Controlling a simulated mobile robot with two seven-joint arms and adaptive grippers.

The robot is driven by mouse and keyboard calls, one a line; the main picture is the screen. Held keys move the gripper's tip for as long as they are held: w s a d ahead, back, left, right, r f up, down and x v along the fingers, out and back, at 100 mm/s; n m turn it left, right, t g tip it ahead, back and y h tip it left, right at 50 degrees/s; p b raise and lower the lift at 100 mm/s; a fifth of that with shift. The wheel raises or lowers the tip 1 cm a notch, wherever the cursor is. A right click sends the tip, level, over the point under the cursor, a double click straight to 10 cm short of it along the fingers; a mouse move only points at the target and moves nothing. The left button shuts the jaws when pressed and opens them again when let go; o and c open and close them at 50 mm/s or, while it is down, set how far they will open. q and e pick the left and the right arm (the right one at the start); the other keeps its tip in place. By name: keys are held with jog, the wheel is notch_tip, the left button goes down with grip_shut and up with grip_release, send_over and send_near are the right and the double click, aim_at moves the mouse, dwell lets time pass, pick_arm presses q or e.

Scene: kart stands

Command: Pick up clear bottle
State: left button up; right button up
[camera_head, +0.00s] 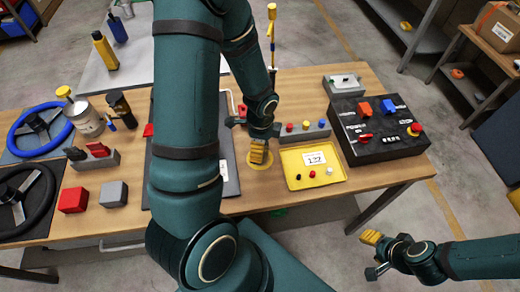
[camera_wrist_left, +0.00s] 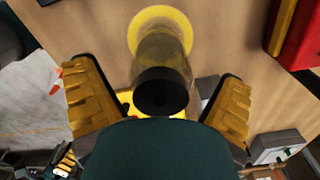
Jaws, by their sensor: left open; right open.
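The clear bottle (camera_wrist_left: 162,58), see-through with a dark cap, stands between the spread fingers of my left gripper (camera_wrist_left: 160,82) in the left wrist view. Its far end is over a yellow round spot on the wooden table. Gaps show between the bottle and both fingers. In the head view my left gripper (camera_head: 258,152) is over the yellow spot (camera_head: 250,165), and I cannot make out the bottle there. My right gripper (camera_head: 374,248) is open and empty, off the table's front edge at lower right.
A yellow tray (camera_head: 295,178) with small parts lies right of the left gripper, beside a black control box (camera_head: 350,150). Red (camera_head: 73,199) and grey (camera_head: 113,194) blocks and steering wheels are at left. A small grey button box (camera_head: 305,134) stands behind the tray.

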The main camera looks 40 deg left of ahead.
pick_arm(q)
jog(key=c, duration=1.3)
